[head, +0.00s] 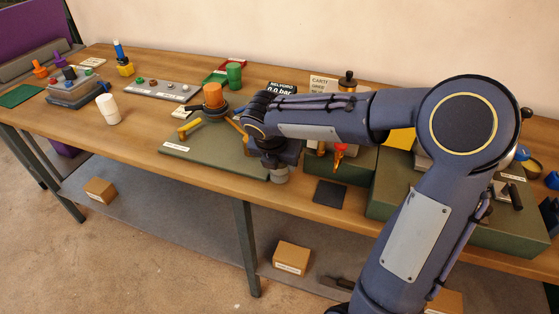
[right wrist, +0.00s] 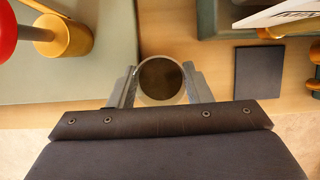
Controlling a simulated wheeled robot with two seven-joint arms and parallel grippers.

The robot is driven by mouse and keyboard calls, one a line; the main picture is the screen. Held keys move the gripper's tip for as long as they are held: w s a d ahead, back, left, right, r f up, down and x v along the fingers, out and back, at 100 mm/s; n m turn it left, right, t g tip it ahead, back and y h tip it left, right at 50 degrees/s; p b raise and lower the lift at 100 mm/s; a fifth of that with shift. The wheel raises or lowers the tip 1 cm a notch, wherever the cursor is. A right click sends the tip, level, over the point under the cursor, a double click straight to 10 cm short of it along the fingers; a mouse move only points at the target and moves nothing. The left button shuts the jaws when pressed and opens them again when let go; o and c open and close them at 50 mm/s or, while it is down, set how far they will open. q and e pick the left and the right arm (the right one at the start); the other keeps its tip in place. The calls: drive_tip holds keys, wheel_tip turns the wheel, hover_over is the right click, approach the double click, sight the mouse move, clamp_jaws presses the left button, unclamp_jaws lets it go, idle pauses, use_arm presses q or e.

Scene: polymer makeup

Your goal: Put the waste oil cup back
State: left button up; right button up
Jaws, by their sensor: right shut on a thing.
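My right gripper (head: 279,166) is shut on a grey round cup, the waste oil cup (head: 279,175), near the front edge of the table. In the right wrist view the cup (right wrist: 162,80) is seen from above between the two fingers, with a dark brown inside. The cup looks upright; I cannot tell whether its base touches the table. A dark square pad (head: 330,193) lies on the table to the right of the cup, and it also shows in the right wrist view (right wrist: 260,73). The pad is bare. My left gripper is out of view.
A green base plate (head: 205,160) with an orange-topped device (head: 213,96) lies left of the cup. A green box (head: 345,168) with a red-orange funnel-like part (head: 339,151) stands behind the pad. A white cup (head: 107,109) stands farther left. Bare wood lies around the pad.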

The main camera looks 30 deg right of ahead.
drive_tip(key=shift+f, duration=0.3)
drive_tip(key=o, duration=1)
drive_tip(key=shift+o, duration=0.2)
drive_tip(key=shift+r, duration=0.4)
drive_tip(key=p+v, duration=0.2)
drive_tip(key=v, duration=1)
drive_tip(key=s+a+f+m+t+y, duration=0.1)
drive_tip(key=s+a+f+m+y, duration=0.1)
drive_tip(key=s+m, duration=0.7)
drive_tip(key=s+a+f+m+t+y, duration=0.1)
drive_tip(key=s+f+m+y, duration=0.4)
drive_tip(key=s+m, duration=0.5)
drive_tip(key=shift+s+a+f+m+t, duration=0.15)
drive_tip(key=shift+a+f+m+t, duration=0.35)
drive_tip(key=shift+m, duration=4)
